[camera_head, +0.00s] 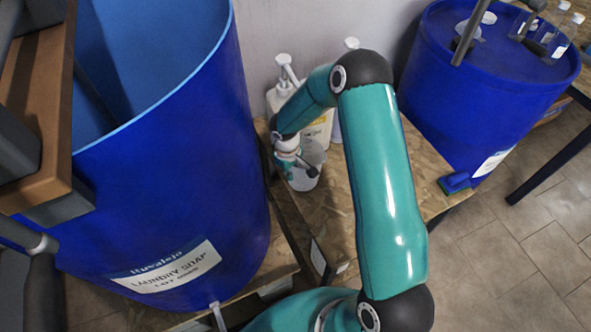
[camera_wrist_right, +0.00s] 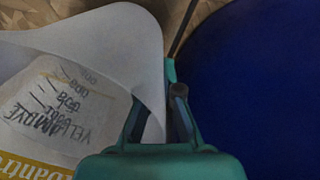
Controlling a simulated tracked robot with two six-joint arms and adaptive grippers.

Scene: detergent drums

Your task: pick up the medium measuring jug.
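A white, translucent measuring jug (camera_head: 304,177) stands on the wooden board, just right of the open blue drum. My left gripper does not show.
A big open blue drum (camera_head: 170,190) labelled laundry soap stands left of the jug. White pump bottles (camera_head: 283,95) stand behind the jug. A closed blue drum (camera_head: 460,110) at the right carries glassware. A blue-green sponge (camera_head: 455,183) lies at the board's right edge.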

